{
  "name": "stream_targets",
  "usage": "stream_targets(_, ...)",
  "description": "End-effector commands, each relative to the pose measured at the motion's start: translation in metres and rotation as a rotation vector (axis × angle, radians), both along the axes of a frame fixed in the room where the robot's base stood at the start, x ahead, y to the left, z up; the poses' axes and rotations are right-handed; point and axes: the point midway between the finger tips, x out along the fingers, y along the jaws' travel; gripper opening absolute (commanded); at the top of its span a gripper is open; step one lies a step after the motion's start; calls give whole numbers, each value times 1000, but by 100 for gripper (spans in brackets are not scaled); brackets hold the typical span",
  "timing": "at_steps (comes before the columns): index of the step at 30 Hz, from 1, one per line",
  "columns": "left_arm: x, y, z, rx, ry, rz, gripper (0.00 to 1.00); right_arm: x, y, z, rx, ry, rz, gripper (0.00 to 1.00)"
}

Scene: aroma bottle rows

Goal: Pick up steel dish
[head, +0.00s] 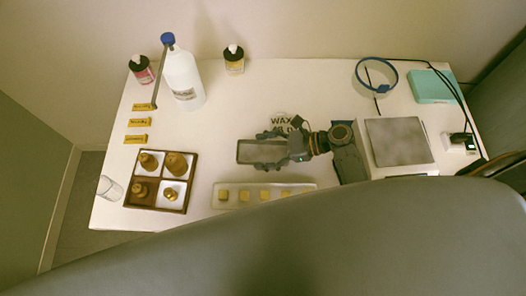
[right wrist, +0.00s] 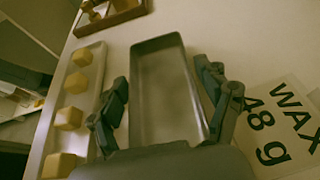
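The steel dish (head: 250,152) is a shallow grey rectangular tray lying on the white table near its middle. It also shows in the right wrist view (right wrist: 165,95), empty and long side away from me. My right gripper (head: 268,150) reaches in from the right, with one finger along each long side of the dish. In the right wrist view the gripper's (right wrist: 165,85) fingers straddle the dish with what look like narrow gaps, so it appears open. Whether a finger touches the dish is hard to tell. My left gripper is not in view.
A pale tray (head: 232,203) with yellow wax pieces lies close in front of the dish. A "WAX 48 g" card (right wrist: 275,125) is beside it. A scale (head: 398,140) stands right; a divided brown box (head: 159,207) with bottles and a white bottle (head: 184,80) stand left.

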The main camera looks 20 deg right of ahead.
Motion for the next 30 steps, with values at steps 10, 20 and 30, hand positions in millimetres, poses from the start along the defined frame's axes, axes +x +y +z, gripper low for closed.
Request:
stream_targets(10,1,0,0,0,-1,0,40,0,0,0,0,0,0,33)
stream_targets(20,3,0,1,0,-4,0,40,0,0,16,-1,-3,1,33)
stream_targets(30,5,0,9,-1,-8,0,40,-47,7,87,-2,-2,3,33)
